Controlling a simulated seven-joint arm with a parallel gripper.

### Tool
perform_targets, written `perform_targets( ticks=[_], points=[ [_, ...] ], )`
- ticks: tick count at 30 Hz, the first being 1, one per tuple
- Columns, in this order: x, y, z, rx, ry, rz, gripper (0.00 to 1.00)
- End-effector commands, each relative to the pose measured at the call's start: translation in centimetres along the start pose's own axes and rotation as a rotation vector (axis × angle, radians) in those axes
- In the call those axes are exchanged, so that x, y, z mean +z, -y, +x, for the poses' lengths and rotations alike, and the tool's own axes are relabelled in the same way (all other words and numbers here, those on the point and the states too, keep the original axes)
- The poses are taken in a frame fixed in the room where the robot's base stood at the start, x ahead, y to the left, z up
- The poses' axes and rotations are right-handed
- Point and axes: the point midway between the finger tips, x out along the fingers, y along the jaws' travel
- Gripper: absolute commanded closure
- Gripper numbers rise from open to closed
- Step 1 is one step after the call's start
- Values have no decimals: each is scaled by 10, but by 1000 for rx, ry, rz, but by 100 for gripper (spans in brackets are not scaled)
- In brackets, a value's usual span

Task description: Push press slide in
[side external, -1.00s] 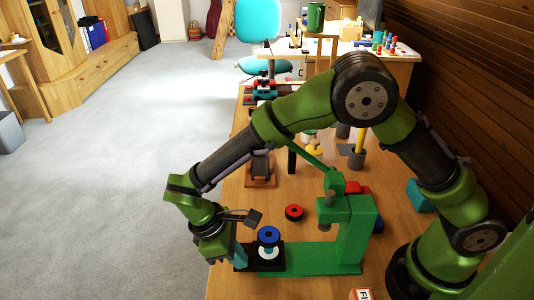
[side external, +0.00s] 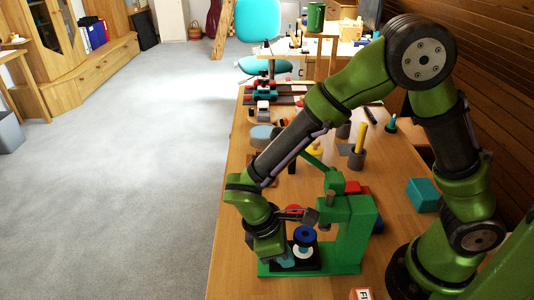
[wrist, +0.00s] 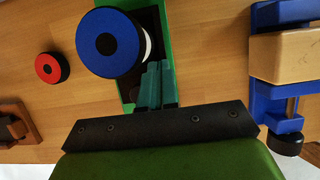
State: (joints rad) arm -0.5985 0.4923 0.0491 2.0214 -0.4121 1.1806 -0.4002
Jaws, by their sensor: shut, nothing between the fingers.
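The green press (side external: 359,228) stands on the table, its arm and ram over a long green base. The dark slide (side external: 310,265) sits on that base and carries a white piece (side external: 303,251) topped by a blue disc with a black centre (side external: 304,234). In the wrist view the blue disc (wrist: 108,43) is at upper left of centre, over the dark slide (wrist: 150,20). My gripper (wrist: 155,84) is shut and empty, its teal fingertips at the slide's near end, just beside the disc. Whether the fingertips touch the slide is hard to tell.
A red disc (wrist: 52,67) lies on the table beside the press. A blue clamp-like object with a wooden block (wrist: 280,55) is on the other side. A teal box (side external: 422,194) and a yellow peg in a dark holder (side external: 358,148) stand farther off.

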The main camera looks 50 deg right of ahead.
Motion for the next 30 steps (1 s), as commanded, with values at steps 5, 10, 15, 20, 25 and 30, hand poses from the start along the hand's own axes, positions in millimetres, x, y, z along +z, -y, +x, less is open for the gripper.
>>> perform_targets(
  ticks=[5,10,15,20,25,30],
  points=[
    [22,0,10,-1,4,-2,100],
    [26,1,12,-1,5,-2,100],
    [26,1,12,-1,5,-2,100],
    [22,1,12,-1,5,-3,100],
    [1,1,3,-2,3,-2,100],
    [-14,0,-27,0,-4,-1,100]
  ],
)
